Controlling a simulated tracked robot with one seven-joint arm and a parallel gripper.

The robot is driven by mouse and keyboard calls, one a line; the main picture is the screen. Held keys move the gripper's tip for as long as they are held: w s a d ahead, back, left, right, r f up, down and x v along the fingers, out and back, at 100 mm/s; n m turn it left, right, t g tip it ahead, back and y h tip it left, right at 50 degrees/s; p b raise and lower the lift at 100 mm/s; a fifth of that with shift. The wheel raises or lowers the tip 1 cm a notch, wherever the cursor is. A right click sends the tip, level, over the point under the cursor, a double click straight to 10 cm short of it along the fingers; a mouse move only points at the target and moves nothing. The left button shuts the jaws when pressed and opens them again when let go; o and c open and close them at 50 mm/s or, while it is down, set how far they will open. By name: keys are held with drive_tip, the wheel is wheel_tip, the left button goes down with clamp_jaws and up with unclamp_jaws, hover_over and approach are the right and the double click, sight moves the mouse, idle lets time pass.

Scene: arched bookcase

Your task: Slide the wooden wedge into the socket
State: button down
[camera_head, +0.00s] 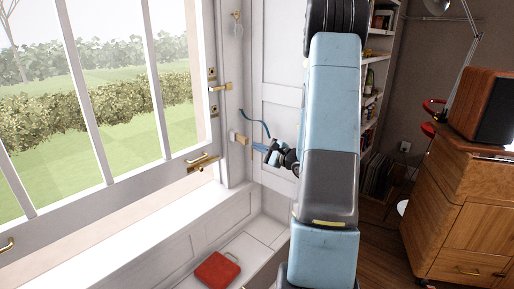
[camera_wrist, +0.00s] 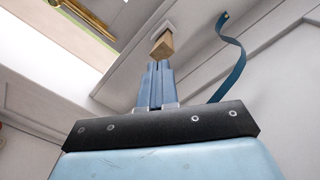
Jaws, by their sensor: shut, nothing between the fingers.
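The wooden wedge (camera_head: 240,139) sticks out of a small white socket (camera_head: 232,136) on the white frame beside the window. In the wrist view the wedge (camera_wrist: 162,46) has its far end at the pale socket (camera_wrist: 167,30), and part of it stands out. How deep it sits is hidden. My gripper (camera_head: 261,147) is just right of the wedge. In the wrist view my gripper's fingers (camera_wrist: 157,65) are shut together and empty, with their tips at the wedge's outer end. I cannot tell whether they touch it.
A blue strap (camera_wrist: 235,62) curves beside the wedge; it also shows in the head view (camera_head: 262,122). Brass window handles (camera_head: 203,161) are to the left. A red item (camera_head: 217,269) lies on the white ledge below. A wooden cabinet (camera_head: 465,200) stands at the right.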

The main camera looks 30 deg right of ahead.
drive_tip(key=v, duration=1.3)
drive_tip(key=shift+s+a, duration=0.1)
drive_tip(key=s+a+r+n+g+y, duration=0.2)
drive_tip(key=s+a+r+n+g, duration=0.3)
drive_tip(key=a, duration=0.7)
drive_tip(key=s+a+r+n+g+y, duration=0.25)
drive_tip(key=a+n+g, duration=0.5)
drive_tip(key=a, duration=0.45)
drive_tip(key=s+a+r+n+t+h, duration=0.1)
drive_tip(key=s+r+n+h, duration=0.7)
drive_tip(key=s, duration=0.4)
drive_tip(key=r+h, duration=0.1)
drive_tip(key=h, duration=0.1)
drive_tip(key=shift+a+n+h, duration=0.35)
drive_tip(key=shift+a, duration=0.05)
drive_tip(key=shift+w+a, duration=0.1)
